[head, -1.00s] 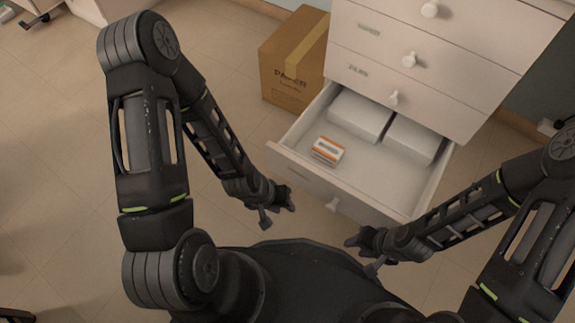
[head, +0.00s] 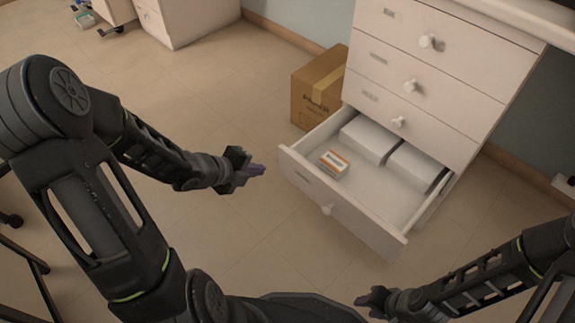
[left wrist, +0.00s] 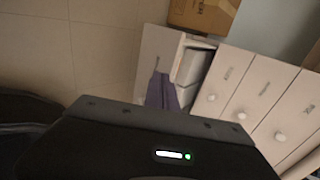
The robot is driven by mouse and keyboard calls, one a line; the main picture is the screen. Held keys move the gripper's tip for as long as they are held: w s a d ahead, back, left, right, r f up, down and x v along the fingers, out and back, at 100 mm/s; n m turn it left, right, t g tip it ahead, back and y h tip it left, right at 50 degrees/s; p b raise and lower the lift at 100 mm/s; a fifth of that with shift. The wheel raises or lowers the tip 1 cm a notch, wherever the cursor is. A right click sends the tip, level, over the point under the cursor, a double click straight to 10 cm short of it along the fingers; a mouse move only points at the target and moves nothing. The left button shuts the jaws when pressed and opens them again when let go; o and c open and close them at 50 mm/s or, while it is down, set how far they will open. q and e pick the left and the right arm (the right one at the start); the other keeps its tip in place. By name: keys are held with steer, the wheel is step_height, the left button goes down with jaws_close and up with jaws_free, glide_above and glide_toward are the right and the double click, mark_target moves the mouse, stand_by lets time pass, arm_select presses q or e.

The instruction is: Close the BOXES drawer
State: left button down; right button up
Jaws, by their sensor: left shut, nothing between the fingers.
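The bottom drawer (head: 338,208) of the white cabinet (head: 440,75) is pulled far out in the head view. A small orange-and-white box (head: 334,163) and two white boxes (head: 371,138) lie inside. My left gripper (head: 258,170) is shut and empty, a little left of the drawer front and apart from it. The left wrist view shows the shut purple fingers (left wrist: 161,90) in front of the drawer front (left wrist: 157,55). My right gripper (head: 366,302) is low in front of the drawer; its finger gap is too small to tell.
A cardboard box (head: 317,92) stands on the floor left of the cabinet. The drawers above (head: 410,120) are closed. Open tiled floor (head: 240,240) lies in front and to the left. Another white cabinet (head: 195,15) stands at the back left.

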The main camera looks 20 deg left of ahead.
mark_target(295, 162)
steer(key=shift+f, duration=0.1)
